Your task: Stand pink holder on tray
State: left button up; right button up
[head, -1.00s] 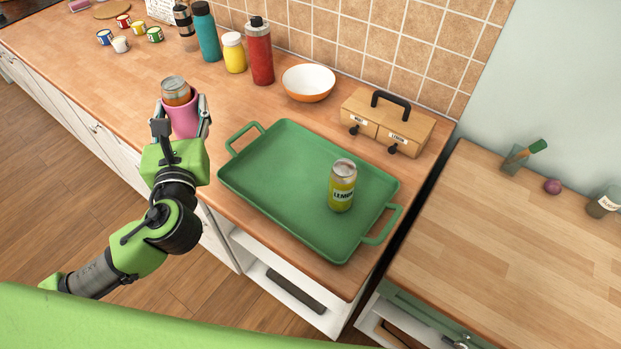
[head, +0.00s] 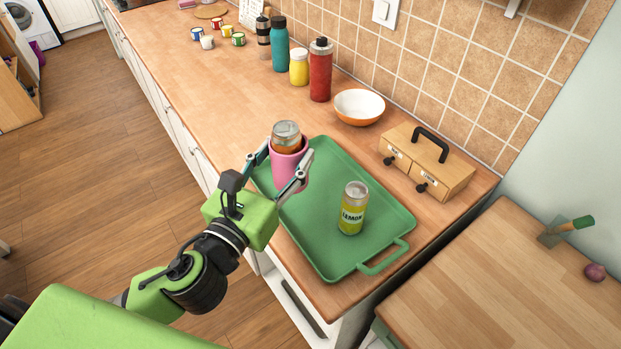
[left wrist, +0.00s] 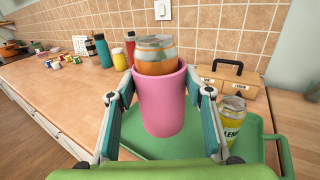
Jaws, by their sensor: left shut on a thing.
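My left gripper (head: 285,162) is shut on the pink holder (head: 290,173), with one finger on each side. The holder is upright, and an orange and silver can (head: 287,137) stands in it, its top above the rim. In the head view the holder overlaps the left end of the green tray (head: 322,245); I cannot tell whether its base touches the tray. The left wrist view also shows the holder (left wrist: 161,105) between the fingers, with the tray below and behind. A yellow lemon can (head: 352,210) stands upright on the tray's right part. My right gripper is not in view.
A wooden drawer box (head: 427,163) stands behind the tray's right end. A white and orange bowl (head: 359,107), a red bottle (head: 320,72), a yellow jar (head: 299,67) and a teal bottle (head: 280,45) line the wall. The tray's middle is clear.

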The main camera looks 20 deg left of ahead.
pick_arm(q)
jog(key=w+f+b, duration=1)
jog(key=f, duration=0.1)
jog(key=shift+w+d+f+b, duration=0.15)
jog(key=shift+w+d+b, duration=0.15)
jog(key=shift+d, duration=0.1)
jog(key=shift+f, duration=0.25)
jog(key=o, duration=1.1)
